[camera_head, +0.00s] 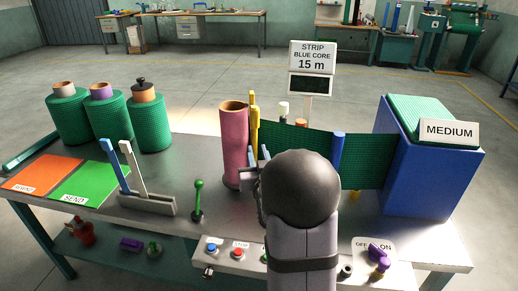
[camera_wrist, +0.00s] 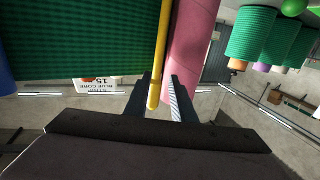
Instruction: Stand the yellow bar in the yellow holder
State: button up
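The yellow bar (camera_head: 254,128) is upright beside the pink roll, at the left edge of the green netting (camera_head: 295,145). In the wrist view the yellow bar (camera_wrist: 160,55) runs down between the two fingers of my gripper (camera_wrist: 161,84). A gap shows between the bar and the right finger; contact with the left finger is unclear. My gripper (camera_head: 257,165) is low beside the pink roll in the head view, partly hidden by my arm. I cannot make out the yellow holder for certain; a small yellow piece (camera_head: 355,196) shows below the netting.
The pink roll (camera_head: 234,145) stands close to my gripper. A blue bar (camera_head: 338,155) stands against the netting, which reaches a blue box (camera_head: 430,170). A green lever (camera_head: 198,200) and blue and white levers (camera_head: 128,170) stand at left. Several green rolls (camera_head: 108,122) stand behind.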

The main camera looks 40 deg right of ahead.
aim_at(255, 137)
jog(key=shift+r+p+x, duration=0.25)
jog(key=shift+p+x, duration=0.15)
jog(key=shift+x, duration=1.45)
jog(key=shift+r+p+x, duration=0.2)
jog(key=shift+p+x, duration=0.2)
jog(key=shift+x, duration=1.5)
jog(key=shift+s+d, duration=0.1)
jog(key=shift+d, duration=0.1)
grip_shut()
